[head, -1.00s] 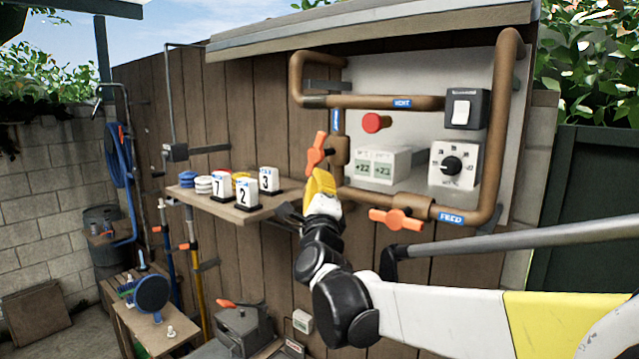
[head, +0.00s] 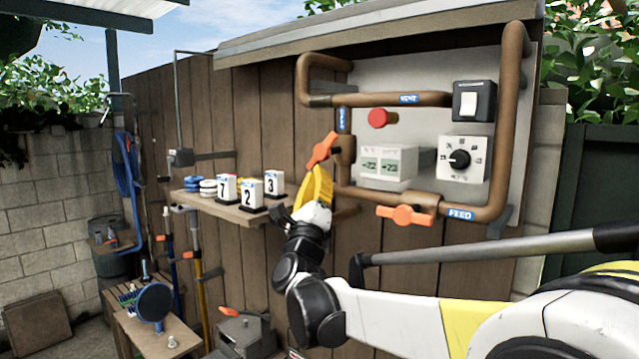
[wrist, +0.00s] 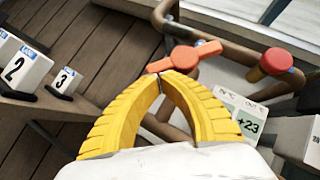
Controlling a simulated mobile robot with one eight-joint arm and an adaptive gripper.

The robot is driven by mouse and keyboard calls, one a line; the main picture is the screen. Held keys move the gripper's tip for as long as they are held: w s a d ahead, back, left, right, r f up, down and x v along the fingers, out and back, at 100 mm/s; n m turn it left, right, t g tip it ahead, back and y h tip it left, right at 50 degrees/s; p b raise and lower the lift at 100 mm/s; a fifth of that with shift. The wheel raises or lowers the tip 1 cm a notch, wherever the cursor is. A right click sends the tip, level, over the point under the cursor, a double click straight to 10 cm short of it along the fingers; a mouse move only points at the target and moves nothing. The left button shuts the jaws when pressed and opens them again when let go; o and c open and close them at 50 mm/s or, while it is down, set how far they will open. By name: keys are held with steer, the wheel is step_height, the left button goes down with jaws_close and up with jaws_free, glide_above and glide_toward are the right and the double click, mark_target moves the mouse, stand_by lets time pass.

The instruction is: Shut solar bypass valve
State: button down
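The valve with the orange handle (head: 322,150) sits on the upright copper pipe left of the white panel. A blue label (head: 343,118) above it is too small to read. The handle leans, its upper end to the right; it also shows in the wrist view (wrist: 184,57). My gripper (head: 318,168) is at the handle's lower end. In the wrist view its yellow fingertips (wrist: 162,77) are together, against or very near the handle's near end; nothing is seen between them. A second orange handle (head: 406,215) lies along the lower pipe beside the FEED label.
A shelf (head: 225,205) with numbered blocks stands left of my gripper. A red knob (head: 377,118), a display box (head: 387,163), a dial (head: 463,159) and a switch (head: 474,101) are on the panel to the right. Copper pipes frame the panel.

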mark_target(307, 166)
steer(key=shift+w+a+r+m+t+h+b, duration=0.15)
steer(key=shift+a+m+h+b, duration=0.1)
steer(key=shift+m+h, duration=0.55)
steer(key=shift+w+a+f+m+t+h+b, duration=0.1)
steer(key=shift+m+h+b, duration=0.2)
steer(key=shift+m+h, duration=0.5)
steer(key=shift+w+a+r+m+t+h+b, duration=0.2)
steer(key=shift+m+h, duration=0.3)
steer(key=shift+m, duration=0.5)
steer(key=shift+w+a+r+m+g+h+b, duration=0.1)
steer(key=shift+m+g+h, duration=0.2)
steer(key=shift+m+h, duration=0.55)
steer(key=shift+w+a+r+m+g+h+b, duration=0.15)
steer(key=shift+m+g+h, duration=0.1)
steer(key=shift+m+h, duration=0.6)
steer(key=shift+a+f+m+g+h+b, duration=0.1)
steer(key=shift+m+g+h, duration=0.2)
steer(key=shift+m+h, duration=0.55)
steer(key=shift+w+a+r+m+g+h, duration=0.15)
steer(key=shift+m+g+h, duration=0.15)
steer(key=shift+m+h, duration=0.45)
steer(key=shift+r+m+g+h, duration=0.1)
steer(key=shift+m+g+h, duration=0.2)
steer(key=shift+m+h, duration=0.35)
steer(key=shift+w+a+r, duration=0.15)
steer(key=shift+a+r, duration=0.05)
steer(key=shift+r, duration=0.05)
